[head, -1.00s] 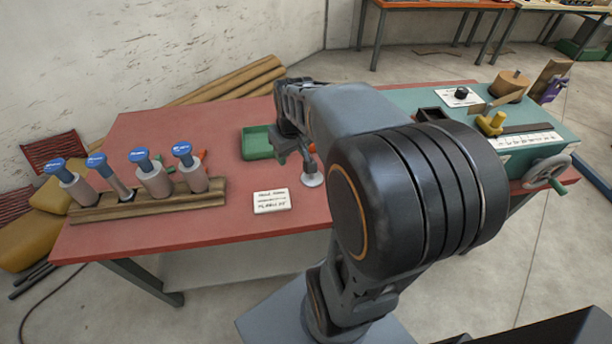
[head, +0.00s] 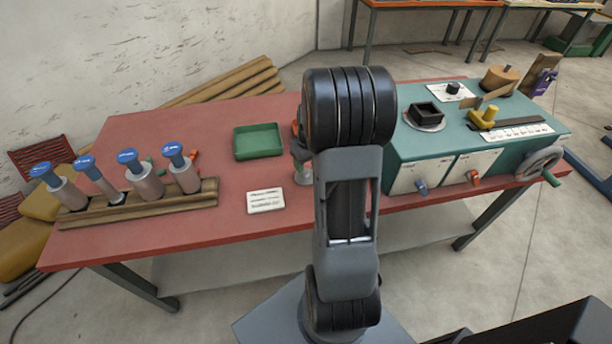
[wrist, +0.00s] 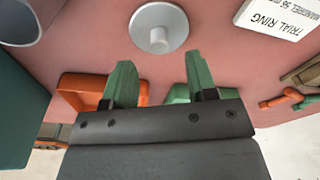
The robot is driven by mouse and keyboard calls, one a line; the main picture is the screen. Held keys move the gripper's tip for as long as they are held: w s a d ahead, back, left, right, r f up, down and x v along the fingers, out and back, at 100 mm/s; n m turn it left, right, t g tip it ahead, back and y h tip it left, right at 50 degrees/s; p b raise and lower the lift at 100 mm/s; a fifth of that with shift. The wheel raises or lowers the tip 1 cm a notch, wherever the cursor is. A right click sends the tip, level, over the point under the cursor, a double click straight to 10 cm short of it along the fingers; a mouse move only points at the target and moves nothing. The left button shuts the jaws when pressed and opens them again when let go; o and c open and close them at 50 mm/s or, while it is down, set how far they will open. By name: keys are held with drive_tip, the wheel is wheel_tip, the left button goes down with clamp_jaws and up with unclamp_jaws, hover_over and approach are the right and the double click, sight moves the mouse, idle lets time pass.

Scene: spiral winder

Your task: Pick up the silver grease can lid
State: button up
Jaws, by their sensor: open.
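The silver lid (wrist: 158,28) is a round disc with a small knob in its middle. It lies on the red table top, near the top middle of the wrist view. In the head view a small part of it (head: 303,178) shows just left of my arm. My gripper (wrist: 160,68) is open and empty, with its two green fingers apart. In the wrist view the lid appears just beyond the fingertips, roughly centred between them, and apart from them. In the head view my arm hides most of the gripper.
A green tray (head: 258,141) and a white card (head: 266,200) lie left of my arm. A wooden rack (head: 140,207) with several blue-topped cylinders stands further left. The teal winder (head: 455,138) stands right. In the wrist view, an orange object (wrist: 88,88) and a grey cylinder (wrist: 22,20) are nearby.

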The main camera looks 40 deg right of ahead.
sight(306, 170)
drive_tip(key=shift+w+f, duration=0.2)
drive_tip(key=shift+f, duration=1.1)
drive_tip(key=shift+w+f, duration=0.2)
drive_tip(key=shift+f, duration=1.1)
clamp_jaws()
drive_tip(key=shift+r, duration=0.1)
